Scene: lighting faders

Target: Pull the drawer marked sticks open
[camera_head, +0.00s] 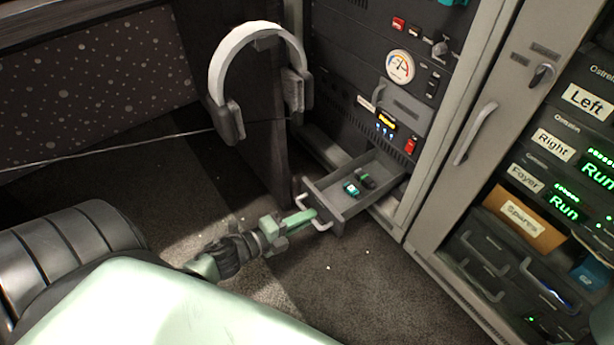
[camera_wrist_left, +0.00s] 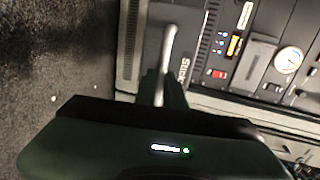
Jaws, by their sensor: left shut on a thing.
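The drawer (camera_head: 345,207) stands pulled out of the dark rack at low height. Small dark sticks (camera_head: 352,189) with green and teal parts lie inside it. Its pale bar handle (camera_head: 321,226) is on the front. My left gripper (camera_head: 311,217) is shut on this handle. In the left wrist view the handle (camera_wrist_left: 170,42) runs up from between my left fingers (camera_wrist_left: 161,88), beside a front lettered "Sticks" (camera_wrist_left: 184,70). My right gripper is not in view.
White headphones (camera_head: 250,50) hang on the dark panel left of the drawer. A grey cabinet door with a handle (camera_head: 475,133) stands to the right. An orange "Spares" box (camera_head: 522,217) sits in the right rack. Carpet is clear in front of the drawer.

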